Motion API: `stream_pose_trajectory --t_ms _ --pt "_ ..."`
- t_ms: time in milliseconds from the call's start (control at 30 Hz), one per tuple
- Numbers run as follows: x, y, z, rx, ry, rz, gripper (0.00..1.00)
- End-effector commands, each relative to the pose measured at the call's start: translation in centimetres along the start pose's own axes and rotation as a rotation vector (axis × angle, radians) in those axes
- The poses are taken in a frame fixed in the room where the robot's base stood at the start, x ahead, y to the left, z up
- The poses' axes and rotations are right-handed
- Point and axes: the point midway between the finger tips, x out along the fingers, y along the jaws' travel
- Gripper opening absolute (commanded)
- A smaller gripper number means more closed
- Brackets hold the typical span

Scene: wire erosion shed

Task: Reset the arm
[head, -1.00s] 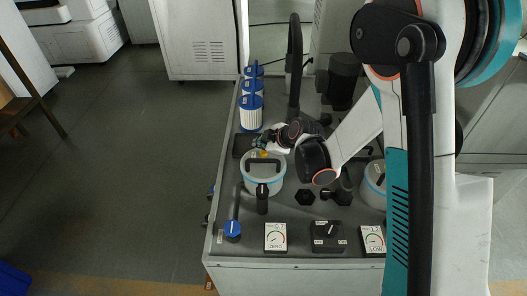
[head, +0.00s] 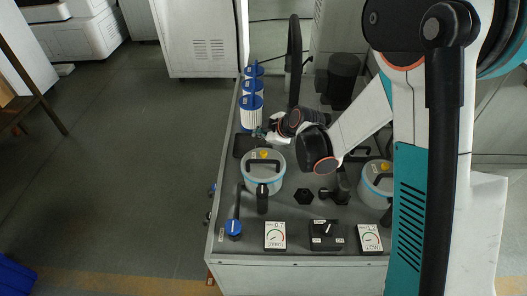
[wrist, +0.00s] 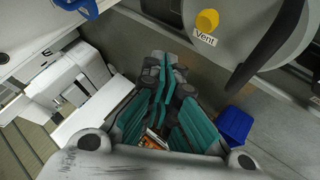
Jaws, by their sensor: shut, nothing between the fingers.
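My arm reaches in from the right in the head view, over a grey bench top (head: 285,215). My gripper (head: 258,133) is at its end, just behind the left lidded canister (head: 263,180) and in front of the blue-and-white filter cartridges. In the wrist view the teal fingers of my gripper (wrist: 165,75) are closed together and hold nothing. The canister's lid with its yellow vent knob (wrist: 207,20) and dark handle shows at the upper right there, apart from the fingers.
Blue-and-white cartridges (head: 250,113) stand in a row at the bench's left edge. A blue-tipped lever (head: 234,229), gauges (head: 275,235) and a knob box (head: 325,236) line the front. A second canister (head: 375,180) is at right. Open floor (head: 130,170) lies left.

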Motion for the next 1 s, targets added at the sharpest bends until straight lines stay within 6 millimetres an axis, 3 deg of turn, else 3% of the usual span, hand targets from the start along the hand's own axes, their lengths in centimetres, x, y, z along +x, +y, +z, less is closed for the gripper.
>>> stream_pose_trajectory --t_ms 300,433,700,1000 --pt "-0.2 0.0 0.0 0.004 -0.001 0.0 0.0" --pt "-1.8 0.5 -0.2 0.045 -0.016 0.004 0.0" --pt "-10.2 1.8 -0.3 0.271 -0.095 0.029 0.0" --pt "-19.8 0.9 0.2 0.549 -0.184 0.085 0.0"
